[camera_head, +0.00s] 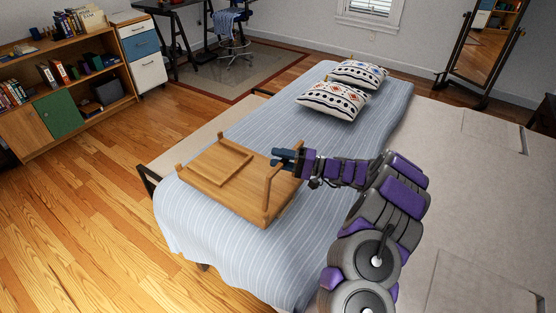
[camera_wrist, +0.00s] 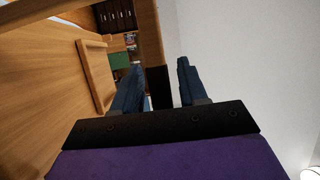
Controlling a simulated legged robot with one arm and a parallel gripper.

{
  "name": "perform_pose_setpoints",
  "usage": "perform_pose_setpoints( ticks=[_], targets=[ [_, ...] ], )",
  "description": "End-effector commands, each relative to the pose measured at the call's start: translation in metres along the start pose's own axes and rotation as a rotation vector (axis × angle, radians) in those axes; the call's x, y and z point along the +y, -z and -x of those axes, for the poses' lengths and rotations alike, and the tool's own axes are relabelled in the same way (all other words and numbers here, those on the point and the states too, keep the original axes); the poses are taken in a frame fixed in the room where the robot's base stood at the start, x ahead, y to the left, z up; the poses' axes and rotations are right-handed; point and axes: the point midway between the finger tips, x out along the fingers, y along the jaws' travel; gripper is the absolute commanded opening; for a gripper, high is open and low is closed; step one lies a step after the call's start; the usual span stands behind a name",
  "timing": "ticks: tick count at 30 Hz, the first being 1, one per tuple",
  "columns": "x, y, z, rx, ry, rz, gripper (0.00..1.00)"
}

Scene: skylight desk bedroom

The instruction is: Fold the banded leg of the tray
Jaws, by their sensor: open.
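The wooden tray (camera_head: 246,200) lies underside up on the striped bed. One leg frame (camera_head: 268,190) stands up from its right side, close to my gripper (camera_head: 281,158). In the wrist view, the raised leg (camera_wrist: 149,35) carries a dark band (camera_wrist: 159,88), which shows between the two blue fingers of my gripper (camera_wrist: 158,84). The fingers are apart. I cannot tell whether either one touches the leg. The tray's underside (camera_wrist: 40,85) fills the left of that view.
The bed (camera_head: 330,140) has two patterned pillows (camera_head: 335,98) at its far end. A bookshelf (camera_head: 65,90) and drawer unit (camera_head: 140,52) stand at the left. A mirror (camera_head: 485,50) stands at the far right. The bed around the tray is otherwise clear.

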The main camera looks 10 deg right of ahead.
Motion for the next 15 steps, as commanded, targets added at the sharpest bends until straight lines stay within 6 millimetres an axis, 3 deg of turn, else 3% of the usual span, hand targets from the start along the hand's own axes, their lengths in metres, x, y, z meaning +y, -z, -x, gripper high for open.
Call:
perform_pose_setpoints(
  ticks=[11, 15],
  targets=[
    [0.0004, 0.0000, -0.0060, 0.000, 0.000, -0.001, 0.43],
    [0.0005, -0.0009, -0.0077, 0.000, -0.001, -0.001, 0.31]
  ],
)
